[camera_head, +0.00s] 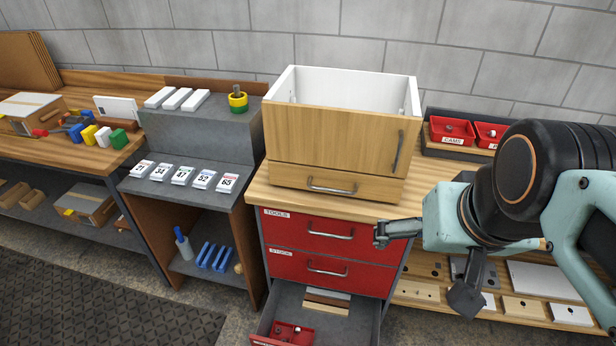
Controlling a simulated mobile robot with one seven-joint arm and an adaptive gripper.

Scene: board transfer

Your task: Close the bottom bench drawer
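The bottom bench drawer (353,312) is pulled out at the lower middle of the head view. Its inside is dark grey, and it holds a red bin (291,333) and several flat boards (327,301). Its front is partly cut off by the lower picture edge. My gripper (382,234) is above and to the right of the open drawer, in front of the red top drawer's right side. It points left and touches nothing that I can make out. Its fingers are small and seen from the side, so I cannot tell whether they are open.
Two red drawers, marked TOOLS (310,233) and STOCK (310,268), are shut above the open one. A wooden cabinet (345,130) stands on the bench top. A grey stepped stand (190,170) with number cards is at left. Shelves with boards (525,310) are at right.

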